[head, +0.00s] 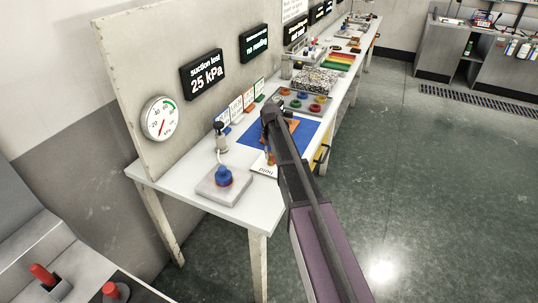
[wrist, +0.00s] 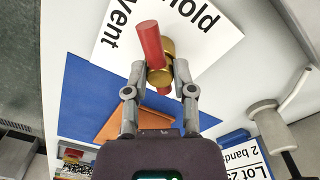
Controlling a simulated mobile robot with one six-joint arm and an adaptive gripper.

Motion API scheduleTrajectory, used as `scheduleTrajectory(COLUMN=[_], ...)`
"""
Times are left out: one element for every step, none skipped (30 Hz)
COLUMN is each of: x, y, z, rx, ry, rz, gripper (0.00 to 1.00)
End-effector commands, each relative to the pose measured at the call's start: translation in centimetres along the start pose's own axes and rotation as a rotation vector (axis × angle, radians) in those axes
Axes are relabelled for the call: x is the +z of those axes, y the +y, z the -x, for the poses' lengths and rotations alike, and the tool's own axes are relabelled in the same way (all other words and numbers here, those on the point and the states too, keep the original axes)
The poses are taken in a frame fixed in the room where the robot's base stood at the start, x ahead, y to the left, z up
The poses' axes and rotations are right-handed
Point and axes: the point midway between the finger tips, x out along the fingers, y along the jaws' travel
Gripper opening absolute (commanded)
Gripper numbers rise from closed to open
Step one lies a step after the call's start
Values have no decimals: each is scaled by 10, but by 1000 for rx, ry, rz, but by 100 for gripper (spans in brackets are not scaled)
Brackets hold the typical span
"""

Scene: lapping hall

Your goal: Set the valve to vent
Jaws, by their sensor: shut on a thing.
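The valve shows in the wrist view as a brass body (wrist: 168,62) with a red bar handle (wrist: 149,40). It stands over a white card (wrist: 205,45) printed "vent" on the left and "hold" on the right. The handle's far end points up and slightly left in that view, toward the gap between the two words. My gripper (wrist: 160,72) is shut on the valve, its fingertips on either side of the handle's near part and the brass. In the head view my arm largely hides the valve; the card (head: 264,171) shows beside it.
A blue sheet (head: 300,132) with an orange piece lies beside the card. A grey block (head: 222,190) with a blue-topped part stands at the front. Floor to the right is clear.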

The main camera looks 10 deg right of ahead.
Motion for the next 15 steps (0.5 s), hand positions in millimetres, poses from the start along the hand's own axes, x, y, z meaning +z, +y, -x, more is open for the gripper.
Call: scheduleTrajectory(x=[-4, -5, -4, -4, -5, -5, -5, -5, -5, -5, -5, -5, -5, -5, -5], y=[0, 0, 0, 0, 0, 0, 0, 0, 0, 0, 0, 0, 0, 0, 0], z=[0, 0, 0, 0, 0, 0, 0, 0, 0, 0, 0, 0, 0, 0, 0], rx=[-1, 0, 0, 0, 0, 0, 0, 0, 1, 1, 1, 1, 1, 1, 1], ry=[10, 11, 11, 12, 12, 13, 14, 14, 15, 16, 16, 17, 18, 18, 19], rz=[46, 74, 112, 141, 169, 207, 235, 264, 301, 330, 359, 396, 424, 452, 487], gripper=[0, 0, 0, 0, 0, 0, 0, 0, 0, 0, 0, 0, 0, 0, 0])
